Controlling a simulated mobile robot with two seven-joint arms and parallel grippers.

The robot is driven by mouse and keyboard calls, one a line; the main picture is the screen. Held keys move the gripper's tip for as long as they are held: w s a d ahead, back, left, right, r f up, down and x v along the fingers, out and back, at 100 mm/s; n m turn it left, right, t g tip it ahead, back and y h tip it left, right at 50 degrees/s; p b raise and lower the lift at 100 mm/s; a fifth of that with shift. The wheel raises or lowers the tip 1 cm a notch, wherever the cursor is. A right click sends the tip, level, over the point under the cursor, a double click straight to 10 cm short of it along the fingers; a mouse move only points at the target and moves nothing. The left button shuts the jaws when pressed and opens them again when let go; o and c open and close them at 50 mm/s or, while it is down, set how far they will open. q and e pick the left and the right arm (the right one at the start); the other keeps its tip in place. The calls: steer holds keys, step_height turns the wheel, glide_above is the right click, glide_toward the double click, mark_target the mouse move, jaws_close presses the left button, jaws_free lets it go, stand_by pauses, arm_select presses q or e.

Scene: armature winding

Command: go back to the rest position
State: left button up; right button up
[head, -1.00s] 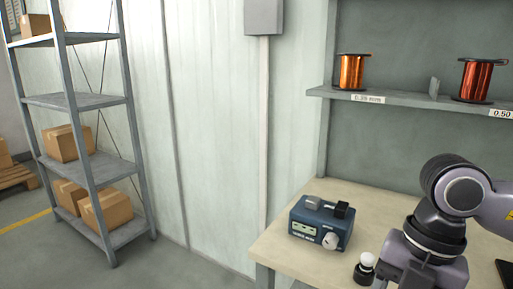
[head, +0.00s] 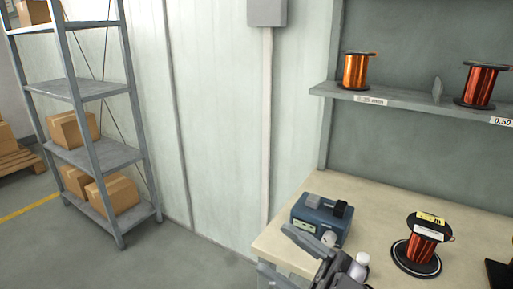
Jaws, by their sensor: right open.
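My right gripper (head: 274,250) is low in the head view, over the table's front left corner. Its two grey fingers point left, stand apart and hold nothing that I can see. My left gripper is not in view. A spool of copper-red wire (head: 425,246) with black flanges and a yellow label stands upright on a round, white-rimmed base on the table, to the right of the gripper and apart from it.
A blue instrument box (head: 316,222) sits just behind the gripper. A small white-capped bottle (head: 359,265) is close to its right. Wire spools (head: 355,71) stand on the wall shelf (head: 400,101). A rack (head: 88,90) with cartons stands left; floor between is clear.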

steer(key=w+d+f+m+t+h+p, duration=0.25)
steer(key=d+f+m+t+h, duration=0.6)
steer(key=f+m+h, duration=0.6)
steer(key=s+d+f+m+g+h, duration=0.1)
steer(key=s+d+f+g+h, duration=0.1)
steer(key=s+f, duration=0.4)
steer(key=s+d+f+m+g+h+p, duration=0.1)
steer(key=s+d+f+g+h, duration=0.2)
steer(key=f, duration=0.7)
steer(key=s+d+g, duration=0.2)
steer(key=s, duration=0.1)
steer(key=shift+d, duration=0.2)
